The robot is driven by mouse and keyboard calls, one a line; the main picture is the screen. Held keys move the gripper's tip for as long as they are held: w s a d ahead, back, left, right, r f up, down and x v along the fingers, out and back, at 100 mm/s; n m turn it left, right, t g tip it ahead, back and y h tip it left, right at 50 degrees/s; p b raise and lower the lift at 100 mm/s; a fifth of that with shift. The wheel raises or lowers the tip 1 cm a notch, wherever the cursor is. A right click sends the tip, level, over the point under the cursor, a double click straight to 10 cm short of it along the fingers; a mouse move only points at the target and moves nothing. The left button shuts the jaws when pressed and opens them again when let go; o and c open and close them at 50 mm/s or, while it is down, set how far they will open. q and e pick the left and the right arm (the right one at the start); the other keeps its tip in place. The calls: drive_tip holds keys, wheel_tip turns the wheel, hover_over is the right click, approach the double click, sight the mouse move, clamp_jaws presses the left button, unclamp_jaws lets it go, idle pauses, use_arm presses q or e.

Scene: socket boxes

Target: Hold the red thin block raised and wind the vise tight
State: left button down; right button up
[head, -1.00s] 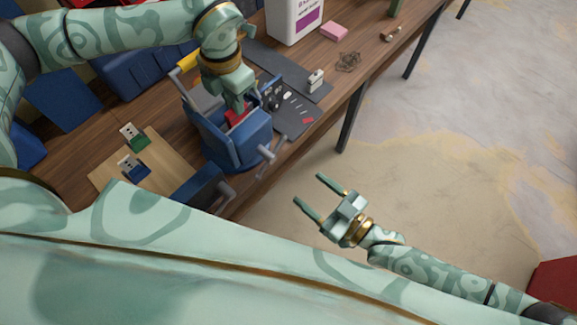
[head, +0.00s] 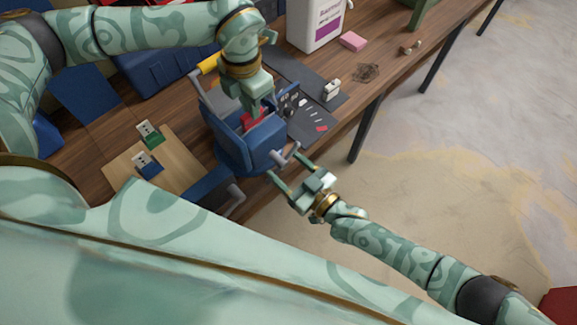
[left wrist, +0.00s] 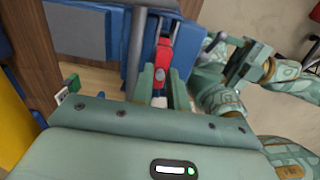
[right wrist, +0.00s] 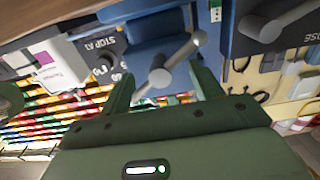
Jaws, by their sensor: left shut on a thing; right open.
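The red thin block (head: 249,119) is between the jaws of the blue vise (head: 262,150), and my left gripper (head: 252,108) is shut on its upper part from above. In the left wrist view the red block (left wrist: 163,58) shows between the gripper's two fingers. How high the block sits in the jaws is hard to tell. The vise's grey crank handle (head: 286,156) sticks out toward my right gripper (head: 286,168). That gripper is open, its fingers on either side of the handle (right wrist: 165,70) in the right wrist view, without visibly closing on it.
A wooden board (head: 118,160) holds green and blue blocks at left. A dark mat (head: 310,113), a white bottle (head: 316,25) and a pink block (head: 353,41) lie beyond. Open floor is at right.

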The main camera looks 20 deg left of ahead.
drive_tip(key=c, duration=1.3)
drive_tip(key=shift+c, duration=0.2)
drive_tip(key=o, duration=1.3)
drive_tip(key=shift+o, duration=0.2)
drive_tip(key=shift+d, duration=0.15)
